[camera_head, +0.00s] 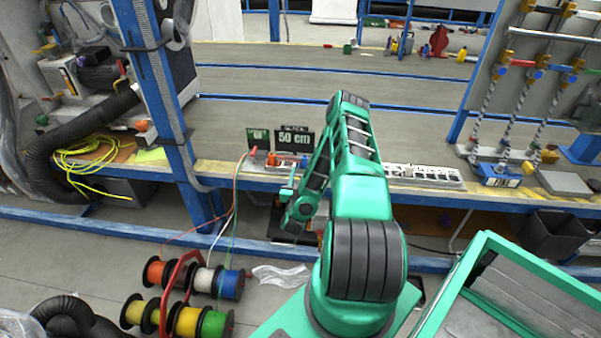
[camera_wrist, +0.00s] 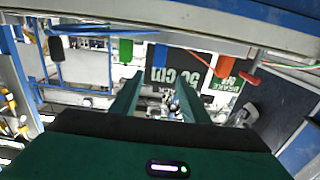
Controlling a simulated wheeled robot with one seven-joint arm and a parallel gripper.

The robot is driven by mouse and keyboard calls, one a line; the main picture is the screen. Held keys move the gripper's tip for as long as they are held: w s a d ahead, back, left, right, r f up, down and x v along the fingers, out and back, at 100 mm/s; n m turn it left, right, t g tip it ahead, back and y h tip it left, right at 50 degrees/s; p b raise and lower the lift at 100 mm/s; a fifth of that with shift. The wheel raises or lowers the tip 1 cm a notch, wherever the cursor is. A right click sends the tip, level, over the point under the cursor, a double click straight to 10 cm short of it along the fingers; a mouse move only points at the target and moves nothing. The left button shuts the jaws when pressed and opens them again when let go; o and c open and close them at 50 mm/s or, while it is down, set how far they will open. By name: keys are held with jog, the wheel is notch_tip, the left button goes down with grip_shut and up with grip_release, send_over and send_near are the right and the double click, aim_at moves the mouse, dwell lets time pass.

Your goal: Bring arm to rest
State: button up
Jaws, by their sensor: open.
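My green and dark grey arm (camera_head: 362,190) stands in the middle of the head view. It rises from its base, bends over at the top and folds down to the left. My gripper (camera_head: 289,186) hangs at the low end of the folded arm, in front of the bench edge, and shows only small there. In the wrist view the two green fingers of my gripper (camera_wrist: 156,88) are spread apart, with nothing held between them. Whether the fingertips touch anything cannot be told.
The wooden bench (camera_head: 260,105) with blue rails runs behind the arm. A 50 cm sign (camera_head: 294,138) stands near its edge; it also shows in the wrist view (camera_wrist: 185,66). A blue post (camera_head: 160,95) and cable spools (camera_head: 190,300) are at left. A green-framed box (camera_head: 540,275) is at right.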

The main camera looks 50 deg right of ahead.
jog(key=shift+s, duration=0.15)
dwell(0.4)
jog(key=w+a+r+n+t+y, duration=0.1)
jog(key=w+a+r+n+y, duration=0.2)
jog(key=w+r+n+y, duration=0.5)
jog(key=s+a+r+g+y, duration=0.1)
jog(key=a+r+g+y, duration=0.2)
jog(key=r, duration=0.7)
jog(key=s+a+r+m+g+y, duration=0.1)
jog(key=s+a+r+g, duration=0.2)
jog(key=s, duration=1)
jog(key=s+a+r+m+g+y, duration=0.1)
jog(key=s+a+r+g, duration=0.2)
jog(key=s+a+r, duration=0.6)
jog(key=s+a+r+m+g+y, duration=0.1)
jog(key=s+a+r, duration=0.5)
jog(key=s, duration=1.1)
jog(key=shift+a+r+m+g, duration=0.25)
jog(key=shift+m+g, duration=0.25)
jog(key=shift+g, duration=0.5)
jog(key=shift+c, duration=1.4)
